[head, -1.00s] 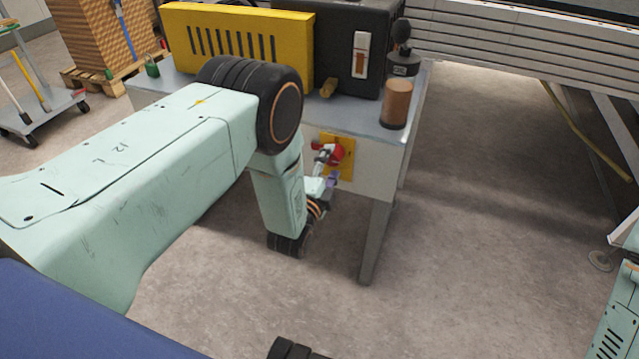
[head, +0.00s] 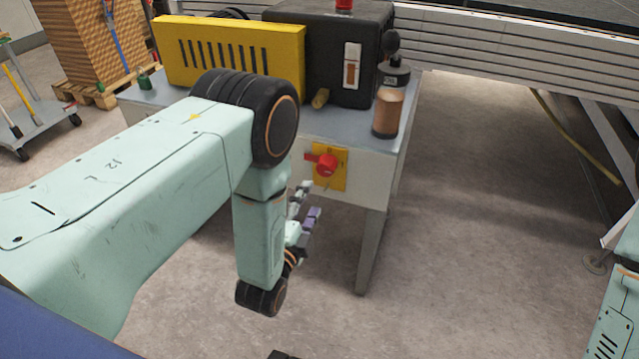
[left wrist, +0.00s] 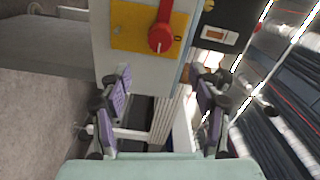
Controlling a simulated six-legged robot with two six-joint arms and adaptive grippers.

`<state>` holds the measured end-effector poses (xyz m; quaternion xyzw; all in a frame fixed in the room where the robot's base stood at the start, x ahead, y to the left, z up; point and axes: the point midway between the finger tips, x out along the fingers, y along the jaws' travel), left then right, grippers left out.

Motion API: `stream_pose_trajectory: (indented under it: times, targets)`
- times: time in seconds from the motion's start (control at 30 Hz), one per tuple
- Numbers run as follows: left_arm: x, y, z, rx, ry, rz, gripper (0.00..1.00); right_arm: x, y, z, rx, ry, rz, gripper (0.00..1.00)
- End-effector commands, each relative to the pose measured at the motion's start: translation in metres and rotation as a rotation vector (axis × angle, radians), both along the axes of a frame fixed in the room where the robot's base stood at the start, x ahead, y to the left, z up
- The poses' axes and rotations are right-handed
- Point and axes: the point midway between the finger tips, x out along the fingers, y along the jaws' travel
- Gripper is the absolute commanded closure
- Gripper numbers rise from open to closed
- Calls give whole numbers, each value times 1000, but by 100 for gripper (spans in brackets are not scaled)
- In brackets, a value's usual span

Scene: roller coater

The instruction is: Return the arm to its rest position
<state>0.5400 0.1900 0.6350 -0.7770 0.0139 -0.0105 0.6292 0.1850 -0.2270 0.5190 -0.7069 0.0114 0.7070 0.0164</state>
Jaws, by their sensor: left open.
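My left arm comes in from the left in the head view and bends down beside the grey workbench. My left gripper (head: 306,203), with purple finger pads, is partly hidden behind my forearm. In the left wrist view my left gripper (left wrist: 162,100) is open with nothing between its fingers. A red rotary switch (head: 326,166) on a yellow plate (head: 344,168) is on the bench's front face, above and right of the gripper and apart from it. The red switch (left wrist: 161,36) also shows beyond the fingers in the left wrist view. My right gripper is not in view.
The workbench (head: 352,125) carries a yellow slotted box (head: 228,50), a black box (head: 325,45) and a copper-coloured cylinder (head: 388,110). A bench leg (head: 369,255) stands right of my forearm. The floor (head: 470,230) to the right is open. A trolley (head: 42,122) stands at far left.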

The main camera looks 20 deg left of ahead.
Motion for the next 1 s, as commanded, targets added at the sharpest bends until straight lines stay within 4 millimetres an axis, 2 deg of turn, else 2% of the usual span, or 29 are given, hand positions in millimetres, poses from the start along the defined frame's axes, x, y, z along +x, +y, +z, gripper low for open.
stream_pose_trajectory:
  times: [0.17,0.27,0.37,0.47,0.57,0.6,0.67,0.73,0.83,0.9,1.0]
  targets:
    - [0,0,0,-11,0,0,37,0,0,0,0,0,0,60]
    - [0,0,-7,-87,34,2,37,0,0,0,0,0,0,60]
    - [-9,0,-33,-244,164,18,37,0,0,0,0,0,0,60]
    - [-39,4,-73,-434,376,83,37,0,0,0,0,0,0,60]
    - [-83,12,-105,-617,596,205,37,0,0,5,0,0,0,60]
    - [-104,15,-115,-685,682,267,37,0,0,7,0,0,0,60]
    - [-140,20,-126,-784,807,379,37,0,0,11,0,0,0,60]
    - [-185,26,-132,-885,943,530,37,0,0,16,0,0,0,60]
    - [-251,32,-128,-988,1103,756,37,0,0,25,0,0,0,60]
    - [-292,35,-117,-1033,1190,902,37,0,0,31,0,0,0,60]
    - [-338,36,-95,-1057,1282,1055,37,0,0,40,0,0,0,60]
